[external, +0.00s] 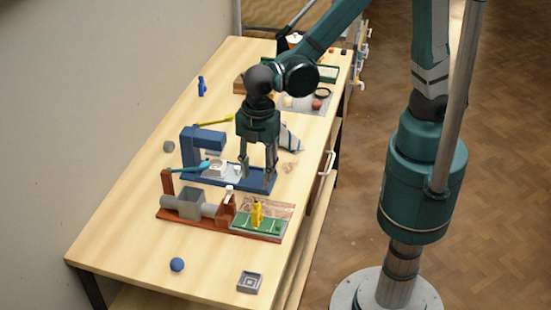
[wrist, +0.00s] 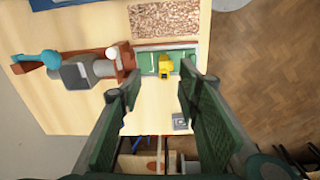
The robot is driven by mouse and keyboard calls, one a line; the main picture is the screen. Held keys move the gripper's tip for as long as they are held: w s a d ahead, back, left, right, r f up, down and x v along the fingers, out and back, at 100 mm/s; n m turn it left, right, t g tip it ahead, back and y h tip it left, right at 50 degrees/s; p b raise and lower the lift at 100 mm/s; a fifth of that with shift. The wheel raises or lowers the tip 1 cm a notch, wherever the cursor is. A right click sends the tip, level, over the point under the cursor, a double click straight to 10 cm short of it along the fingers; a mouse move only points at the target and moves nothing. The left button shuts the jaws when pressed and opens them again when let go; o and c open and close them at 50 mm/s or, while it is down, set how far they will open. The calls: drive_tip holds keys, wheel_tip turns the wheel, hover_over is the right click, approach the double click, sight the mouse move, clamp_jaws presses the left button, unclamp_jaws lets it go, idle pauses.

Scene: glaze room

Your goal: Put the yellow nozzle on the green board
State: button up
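The yellow nozzle (external: 257,214) stands upright on the green board (external: 272,227), near its middle, at the front right of the table. In the wrist view the nozzle (wrist: 165,66) shows over the green board (wrist: 146,61), between and beyond my fingertips. My gripper (external: 256,184) points down, behind the nozzle in the external view and apart from it. In the wrist view my gripper (wrist: 157,88) has its two fingers wide apart with nothing between them.
A red-brown device with a grey barrel (external: 190,203) sits left of the board. A blue press (external: 203,138) stands behind it, close to my gripper. A blue ball (external: 177,264) and a grey square tile (external: 250,281) lie in front. The table's front left is mostly clear.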

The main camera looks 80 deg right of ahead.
drive_tip(key=s+d+r+m+t, duration=0.2)
drive_tip(key=d+r+m, duration=0.2)
drive_tip(key=d, duration=0.8)
drive_tip(key=s+d+r+m+t, duration=0.2)
drive_tip(key=d+r+m, duration=0.3)
drive_tip(key=d, duration=0.8)
drive_tip(key=s+d+r+m+t, duration=0.2)
drive_tip(key=d+r+m, duration=0.3)
drive_tip(key=d+m, duration=0.3)
drive_tip(key=d, duration=0.4)
drive_tip(key=shift+s+d+r+t, duration=0.2)
drive_tip(key=shift+s+t, duration=0.05)
drive_tip(key=shift+t, duration=0.15)
drive_tip(key=shift+f, duration=0.1)
wheel_tip(320, 180, down, 7)
drive_tip(key=b, duration=0.7)
